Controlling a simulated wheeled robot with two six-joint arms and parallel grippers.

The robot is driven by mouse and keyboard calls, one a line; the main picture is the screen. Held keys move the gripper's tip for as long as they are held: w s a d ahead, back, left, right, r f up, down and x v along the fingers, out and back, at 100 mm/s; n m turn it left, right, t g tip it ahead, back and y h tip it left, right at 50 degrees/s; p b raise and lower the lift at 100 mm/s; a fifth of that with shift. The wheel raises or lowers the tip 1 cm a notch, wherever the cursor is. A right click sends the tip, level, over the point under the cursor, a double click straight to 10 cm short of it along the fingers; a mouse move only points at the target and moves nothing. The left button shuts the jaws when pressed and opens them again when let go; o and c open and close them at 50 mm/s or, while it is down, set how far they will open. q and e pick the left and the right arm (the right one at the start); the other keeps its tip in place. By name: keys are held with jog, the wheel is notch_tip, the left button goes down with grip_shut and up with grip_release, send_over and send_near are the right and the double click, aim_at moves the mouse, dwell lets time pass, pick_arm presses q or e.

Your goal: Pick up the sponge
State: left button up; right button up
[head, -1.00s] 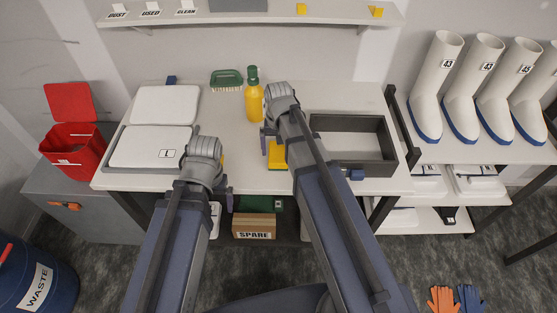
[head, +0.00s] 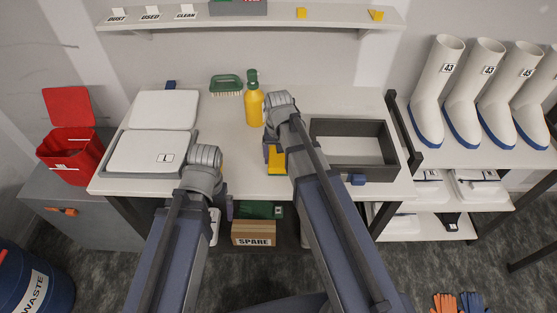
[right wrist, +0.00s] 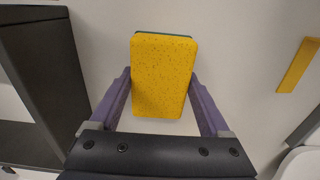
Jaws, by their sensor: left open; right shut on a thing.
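The sponge is a yellow speckled block with a dark green layer along its far edge (right wrist: 163,75). In the head view the sponge (head: 278,162) shows on the white bench, partly hidden by my right arm. My right gripper (right wrist: 162,84) is shut on the sponge, with one purple finger along each side; it also shows in the head view (head: 271,148). I cannot tell whether the sponge touches the bench. My left gripper (head: 218,187) is open near the bench's front edge, mostly hidden behind its own wrist. A bit of yellow beside it is too covered to identify.
A dark-framed tray (head: 352,130) stands right of my right gripper. A yellow bottle (head: 254,106) and green brush (head: 226,84) stand behind. A white lidded box (head: 147,152) is at left. The bench's back right is clear.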

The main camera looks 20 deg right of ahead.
aim_at(278, 156)
jog(key=shift+c, duration=0.4)
notch_tip(278, 156, up, 10)
jog(key=p, duration=1)
jog(key=shift+r, duration=0.15)
notch_tip(278, 156, down, 10)
jog(key=b, duration=1)
